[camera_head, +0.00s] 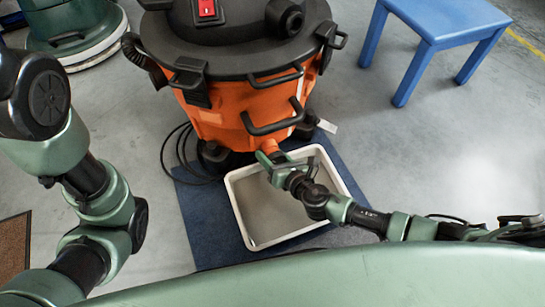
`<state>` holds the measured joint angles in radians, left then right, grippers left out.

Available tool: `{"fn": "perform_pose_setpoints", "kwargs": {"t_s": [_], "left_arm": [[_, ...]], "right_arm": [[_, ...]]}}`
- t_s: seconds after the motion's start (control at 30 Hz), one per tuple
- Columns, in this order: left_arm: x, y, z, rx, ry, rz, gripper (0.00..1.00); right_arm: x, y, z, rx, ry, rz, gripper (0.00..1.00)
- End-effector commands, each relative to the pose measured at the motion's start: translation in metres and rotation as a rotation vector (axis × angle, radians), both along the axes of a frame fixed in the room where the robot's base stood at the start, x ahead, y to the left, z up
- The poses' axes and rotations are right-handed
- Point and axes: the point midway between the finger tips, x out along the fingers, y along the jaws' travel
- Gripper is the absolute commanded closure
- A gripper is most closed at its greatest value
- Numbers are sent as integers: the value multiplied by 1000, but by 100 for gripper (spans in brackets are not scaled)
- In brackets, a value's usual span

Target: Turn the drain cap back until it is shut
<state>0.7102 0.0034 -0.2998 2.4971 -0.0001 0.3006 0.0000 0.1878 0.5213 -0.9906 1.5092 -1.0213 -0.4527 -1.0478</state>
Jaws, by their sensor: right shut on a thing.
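The orange vacuum drum (225,122) with a black lid stands upright at the top middle. A short orange drain stub (268,146) sticks out low on its front side. My right gripper (267,158) is at the end of this stub, shut on the drain cap. Its green fingers and wrist hide most of the cap, so how far it is turned cannot be seen. My right arm reaches in from the right, over the tray. My left arm shows at the left, but its gripper is out of view.
A white tray (237,213) lies below the drain on a blue mat (205,230). A black cable (166,150) lies left of the drum. A blue stool (427,30) stands at upper right, and a green machine (75,30) at upper left. The right floor is clear.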

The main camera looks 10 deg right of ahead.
Motion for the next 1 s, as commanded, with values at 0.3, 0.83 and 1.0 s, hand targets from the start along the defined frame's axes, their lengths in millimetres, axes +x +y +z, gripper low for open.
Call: {"fn": "perform_pose_setpoints", "kwargs": {"t_s": [0.3, 0.83, 1.0], "left_arm": [[-1, 1, -42, -2, 2, -2, 64], [0, 1, -84, -4, 7, -4, 64], [1, 1, -89, -4, 7, -4, 64]], "right_arm": [[-1, 2, -5, 296, 57, -2, 89], [0, 5, 3, 656, 127, -3, 89], [-1, 6, 4, 706, 136, -4, 89]]}}
